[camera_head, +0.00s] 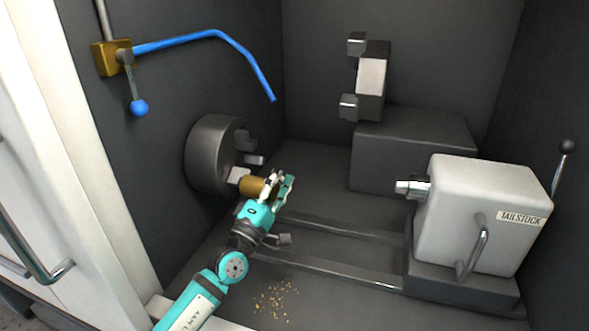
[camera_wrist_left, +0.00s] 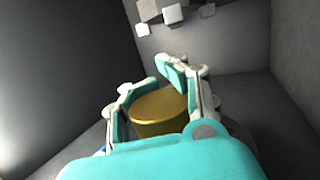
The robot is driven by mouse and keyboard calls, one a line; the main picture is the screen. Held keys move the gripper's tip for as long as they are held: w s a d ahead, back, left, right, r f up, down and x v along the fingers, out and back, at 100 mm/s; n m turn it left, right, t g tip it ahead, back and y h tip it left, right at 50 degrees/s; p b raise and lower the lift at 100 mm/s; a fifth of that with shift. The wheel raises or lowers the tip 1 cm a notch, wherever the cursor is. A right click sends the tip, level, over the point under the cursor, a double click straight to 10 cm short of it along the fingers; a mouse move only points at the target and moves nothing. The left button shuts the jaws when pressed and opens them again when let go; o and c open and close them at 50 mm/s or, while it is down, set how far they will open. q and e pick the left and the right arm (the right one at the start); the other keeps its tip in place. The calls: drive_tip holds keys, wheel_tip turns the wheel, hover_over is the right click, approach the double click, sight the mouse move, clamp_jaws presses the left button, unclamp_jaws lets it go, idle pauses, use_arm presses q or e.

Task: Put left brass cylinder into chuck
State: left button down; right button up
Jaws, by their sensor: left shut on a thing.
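The brass cylinder (camera_head: 252,187) is held by my left gripper (camera_head: 279,188) in the head view, lying sideways with one end toward the chuck. My left gripper is shut on it. The left wrist view shows the brass cylinder (camera_wrist_left: 160,108) between the two fingers of my left gripper (camera_wrist_left: 163,100). The dark round chuck (camera_head: 211,153) is on the left wall, with several light jaws on its face. The cylinder's left end is close to the lower jaw (camera_head: 238,175); I cannot tell whether they touch. My right gripper is not in view.
A white tailstock (camera_head: 470,215) stands on the right, its spindle pointing at the chuck. A dark block (camera_head: 415,148) carries a tool turret (camera_head: 371,85) behind. A blue hose (camera_head: 200,36) hangs at upper left. Rails (camera_head: 340,265) cross the bed; brass chips (camera_head: 276,298) lie in front.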

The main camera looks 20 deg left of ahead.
sight(251, 185)
use_arm(q)
drive_tip(key=shift+s+a+r+y, duration=0.2)
drive_tip(key=shift+a+r+y, duration=0.15)
drive_tip(key=shift+a, duration=0.25)
drive_tip(key=shift+s+a+r+y, duration=0.2)
drive_tip(key=shift+a+r+y, duration=0.1)
drive_tip(key=shift+a, duration=0.25)
drive_tip(key=s+a+p, duration=0.1)
drive_tip(key=s+a, duration=0.1)
drive_tip(key=shift+s+a+n+t, duration=0.3)
drive_tip(key=shift+s+a+n, duration=0.05)
drive_tip(key=shift+s+n, duration=0.05)
drive_tip(key=shift+s+a+f, duration=0.1)
drive_tip(key=shift+s, duration=0.25)
drive_tip(key=shift+s+d, duration=0.2)
drive_tip(key=shift+s, duration=0.15)
drive_tip(key=s+p, duration=0.1)
drive_tip(key=s, duration=0.5)
drive_tip(key=shift+d, duration=0.4)
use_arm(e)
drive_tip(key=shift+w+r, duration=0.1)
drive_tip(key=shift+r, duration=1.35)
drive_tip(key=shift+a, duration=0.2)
